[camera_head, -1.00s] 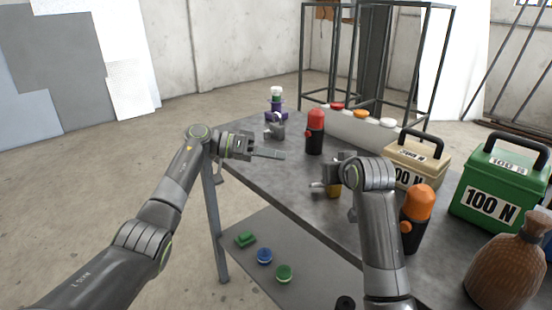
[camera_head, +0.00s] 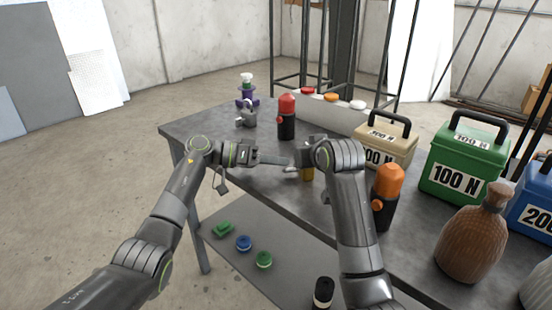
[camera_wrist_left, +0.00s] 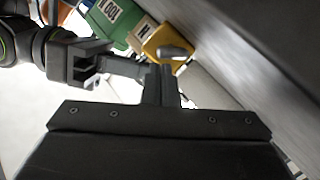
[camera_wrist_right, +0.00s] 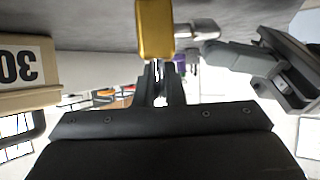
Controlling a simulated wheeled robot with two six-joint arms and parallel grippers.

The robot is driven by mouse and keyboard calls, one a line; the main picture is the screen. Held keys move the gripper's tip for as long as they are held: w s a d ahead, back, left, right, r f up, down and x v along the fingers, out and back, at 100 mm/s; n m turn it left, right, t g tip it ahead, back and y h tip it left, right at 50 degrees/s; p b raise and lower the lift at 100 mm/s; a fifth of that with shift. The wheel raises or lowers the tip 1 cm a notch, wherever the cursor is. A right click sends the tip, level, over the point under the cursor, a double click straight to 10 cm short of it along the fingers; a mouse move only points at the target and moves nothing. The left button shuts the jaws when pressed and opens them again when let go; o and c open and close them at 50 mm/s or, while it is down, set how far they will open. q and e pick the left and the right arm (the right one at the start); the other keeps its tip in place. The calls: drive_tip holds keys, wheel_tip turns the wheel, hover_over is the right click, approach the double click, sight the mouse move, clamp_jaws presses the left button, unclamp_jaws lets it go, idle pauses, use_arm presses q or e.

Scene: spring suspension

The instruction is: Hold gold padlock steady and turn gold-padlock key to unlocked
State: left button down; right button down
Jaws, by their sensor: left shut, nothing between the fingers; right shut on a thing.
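The gold padlock (camera_head: 308,175) is at the near side of the workbench, partly hidden by my right gripper (camera_head: 308,160). In the right wrist view the gold body (camera_wrist_right: 155,28) is at the fingertips of my right gripper, which is shut on it. A silver key (camera_wrist_right: 198,30) sticks out sideways from it; in the left wrist view the key (camera_wrist_left: 176,53) shows in front of the gold body (camera_wrist_left: 165,38). My left gripper (camera_head: 287,161) is shut and empty, its fingers pointing right, close to the key. I cannot tell whether they touch it.
A grey padlock (camera_head: 247,119) and a red-topped black cylinder (camera_head: 287,118) stand farther back on the workbench (camera_head: 215,131). An orange-topped cylinder (camera_head: 387,190), a beige box (camera_head: 385,146) and a green box (camera_head: 465,165) stand to the right. Small discs lie on the lower shelf.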

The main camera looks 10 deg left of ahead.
use_arm(q)
drive_tip(key=shift+s+d+f+m, duration=0.1)
drive_tip(key=shift+s+f+m, duration=0.2)
drive_tip(key=shift+m, duration=0.2)
use_arm(e)
drive_tip(key=shift+f, duration=0.4)
use_arm(q)
drive_tip(key=m, duration=0.1)
drive_tip(key=m+t, duration=0.1)
drive_tip(key=s+m+y, duration=0.1)
drive_tip(key=shift+d+f, duration=0.1)
drive_tip(key=shift+f, duration=0.15)
drive_tip(key=shift+m, duration=0.3)
drive_tip(key=shift+f, duration=0.15)
idle(0.3)
drive_tip(key=shift+r, duration=0.5)
wheel_tip(320, 180, up, 4)
drive_tip(key=shift+s+f, duration=0.1)
drive_tip(key=shift+f, duration=0.15)
drive_tip(key=v, duration=1)
drive_tip(key=shift+s+r, duration=0.15)
drive_tip(key=shift+s, duration=0.25)
